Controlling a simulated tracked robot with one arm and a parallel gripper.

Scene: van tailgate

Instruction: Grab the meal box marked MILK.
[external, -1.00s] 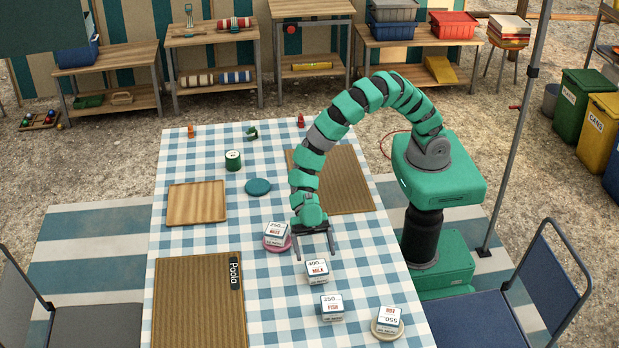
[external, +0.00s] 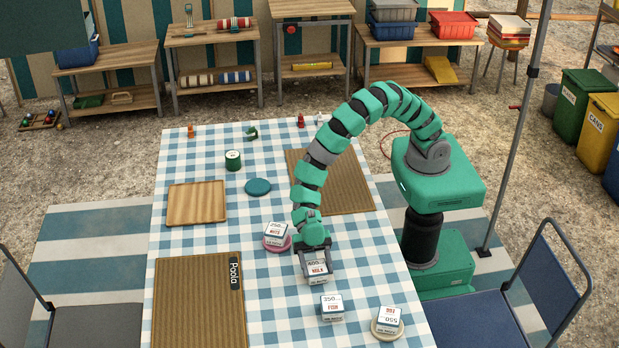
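The MILK meal box (external: 317,280) is a small white box with red lettering, on the checked tablecloth right of the table's middle. My gripper (external: 317,268) is low over it, with one finger at its left side and one at its right. Whether the fingers press on the box cannot be made out. The box appears to rest on the cloth. Part of its top and back is hidden by my gripper.
A similar box (external: 276,231) sits on a pink plate (external: 270,247) close at the left. The FISH box (external: 332,306) stands just in front. Another box (external: 388,318) sits on a cream plate (external: 375,330) at front right. A placemat marked Paola (external: 195,300) lies left.

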